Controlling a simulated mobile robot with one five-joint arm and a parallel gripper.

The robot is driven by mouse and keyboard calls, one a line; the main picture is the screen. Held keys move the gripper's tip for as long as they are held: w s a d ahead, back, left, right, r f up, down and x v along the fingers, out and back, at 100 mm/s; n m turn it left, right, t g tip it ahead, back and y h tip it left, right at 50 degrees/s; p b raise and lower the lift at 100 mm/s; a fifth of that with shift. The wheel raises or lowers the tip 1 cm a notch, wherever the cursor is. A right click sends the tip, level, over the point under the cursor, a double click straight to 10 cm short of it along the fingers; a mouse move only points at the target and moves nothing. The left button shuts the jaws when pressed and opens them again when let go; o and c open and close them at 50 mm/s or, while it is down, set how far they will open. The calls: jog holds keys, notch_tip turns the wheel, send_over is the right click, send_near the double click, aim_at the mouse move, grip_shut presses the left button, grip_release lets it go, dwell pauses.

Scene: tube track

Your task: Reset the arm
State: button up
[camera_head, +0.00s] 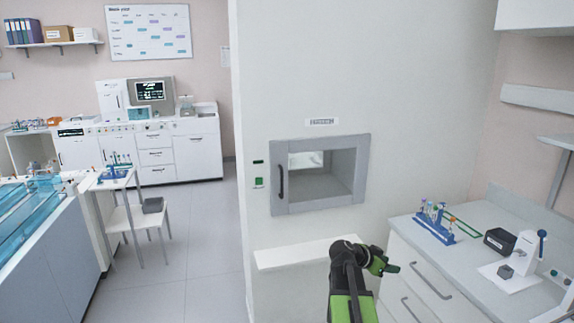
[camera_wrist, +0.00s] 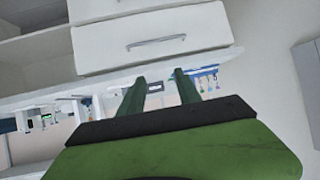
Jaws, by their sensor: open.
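My arm rises at the bottom centre of the head view, black and green. My gripper (camera_head: 388,267) points to the right there, in front of the white wall and beside the right-hand counter. In the wrist view its two green fingers (camera_wrist: 158,76) stand apart with nothing between them. My gripper is open and empty. Past the fingers, the wrist view shows white drawers and a strip of the room at a tilt.
A white ledge (camera_head: 290,253) juts from the wall under a grey-framed hatch (camera_head: 281,208), close left of my arm. The right counter (camera_head: 474,263) holds a blue tube rack (camera_head: 434,228), a black box (camera_head: 499,241) and a white device (camera_head: 525,254).

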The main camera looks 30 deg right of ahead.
jog(key=w+a+f+n+t+y, duration=0.1)
jog(key=w+a+f+n+y, duration=0.15)
jog(key=a, duration=0.65)
jog(key=w+a+f+n+t+y, duration=0.15)
jog(key=w+a, duration=0.25)
jog(key=a, duration=0.6)
jog(key=w+a+f+n+y, duration=0.1)
jog(key=w+a+f+n, duration=0.2)
jog(key=a, duration=0.6)
jog(key=s+a+f+n+y, duration=0.1)
jog(key=s+a+n+y, duration=0.1)
jog(key=a+n, duration=0.2)
jog(key=s+a+f+n+g+y, duration=0.1)
jog(key=s+a+f+n+y, duration=0.1)
jog(key=a, duration=0.9)
jog(key=s+a+f+n+g+y, duration=0.1)
jog(key=s+a+n+y, duration=0.1)
jog(key=a+n, duration=0.3)
jog(key=s+a, duration=0.1)
jog(key=a, duration=0.2)
jog(key=shift+s+a+f+n+y, duration=0.15)
jog(key=shift+f+n+y, duration=0.15)
jog(key=shift+y, duration=0.1)
jog(key=shift+c, duration=0.4)
